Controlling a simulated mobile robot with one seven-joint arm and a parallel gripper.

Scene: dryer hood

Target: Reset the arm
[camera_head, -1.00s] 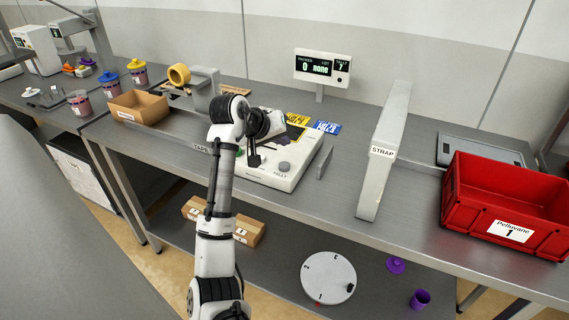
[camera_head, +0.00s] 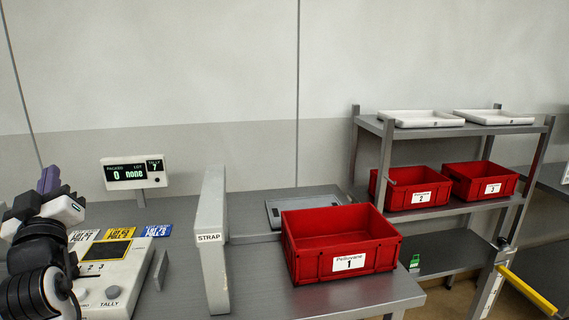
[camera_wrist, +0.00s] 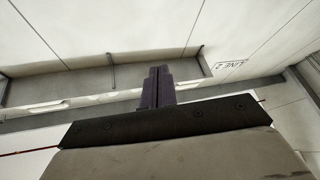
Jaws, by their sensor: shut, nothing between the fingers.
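My arm stands at the left edge of the head view, raised in front of the tally device (camera_head: 100,275). My gripper (camera_head: 48,178) points upward, with its dark purple fingers close together and nothing between them. In the wrist view the gripper fingers (camera_wrist: 158,85) also show together and empty, against a pale wall or ceiling surface with a grey beam. The rest of my arm is partly cut off by the picture's left edge.
A grey STRAP post (camera_head: 213,245) stands right of the tally device. A red crate (camera_head: 340,245) labelled 1 sits on the bench. A shelf rack (camera_head: 455,205) holds red crates 2 and 3 and white trays. A display (camera_head: 135,173) reads 0, none, 7.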

